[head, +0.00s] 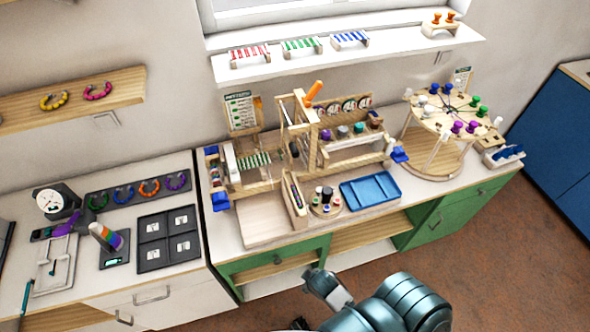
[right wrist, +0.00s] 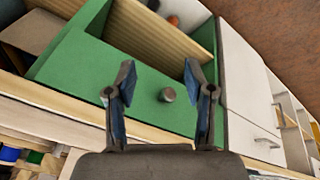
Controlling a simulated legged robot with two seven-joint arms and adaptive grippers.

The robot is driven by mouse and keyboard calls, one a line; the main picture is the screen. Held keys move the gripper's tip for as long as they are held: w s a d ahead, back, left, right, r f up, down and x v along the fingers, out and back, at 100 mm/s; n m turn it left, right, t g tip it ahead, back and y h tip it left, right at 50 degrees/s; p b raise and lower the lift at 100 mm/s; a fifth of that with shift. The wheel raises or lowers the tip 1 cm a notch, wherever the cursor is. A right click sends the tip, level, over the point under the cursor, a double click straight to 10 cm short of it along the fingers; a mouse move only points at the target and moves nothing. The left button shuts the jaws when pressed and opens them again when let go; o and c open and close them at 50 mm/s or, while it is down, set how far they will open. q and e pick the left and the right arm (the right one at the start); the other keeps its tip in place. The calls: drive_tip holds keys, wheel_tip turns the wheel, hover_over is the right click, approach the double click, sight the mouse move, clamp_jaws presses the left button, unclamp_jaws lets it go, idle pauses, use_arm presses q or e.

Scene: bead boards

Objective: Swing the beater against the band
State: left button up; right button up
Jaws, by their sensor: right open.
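The wooden band loom (head: 330,155) stands on the worktop in the head view. A green-and-white striped band (head: 254,161) lies across its left part. An upright wooden frame (head: 300,112) rises near the loom's middle, with an orange handle (head: 313,91) slanting up beside it. I cannot tell for certain which part is the beater. My right gripper (right wrist: 158,82) is open and empty in the right wrist view, its fingers in front of a green drawer with a round knob (right wrist: 167,95). It is low, in front of the worktop and apart from the loom. My left gripper is not in view.
A blue tray (head: 370,191) and a round stand of spools (head: 326,207) sit before the loom. A round wooden bobbin stand (head: 437,150) is at right. A scale and dark trays (head: 167,238) are at left.

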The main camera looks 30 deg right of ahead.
sight(296, 156)
drive_tip(key=w+d+r+n+t+h, duration=0.1)
drive_tip(key=w+d+r+n+t, duration=0.3)
drive_tip(key=r+n, duration=0.6)
drive_tip(key=w+d+r+n+t+h, duration=0.1)
drive_tip(key=w+r+n+t+h, duration=0.1)
drive_tip(key=w+r+n+t, duration=0.6)
drive_tip(key=w+d+r+n+t+h, duration=0.1)
drive_tip(key=w+d+r+n, duration=0.15)
drive_tip(key=r+n, duration=0.95)
drive_tip(key=p+x, duration=0.1)
drive_tip(key=x, duration=1.6)
drive_tip(key=shift+s+d+r+p, duration=0.1)
drive_tip(key=shift+d+p, duration=0.05)
drive_tip(key=shift+p, duration=0.15)
clamp_jaws()
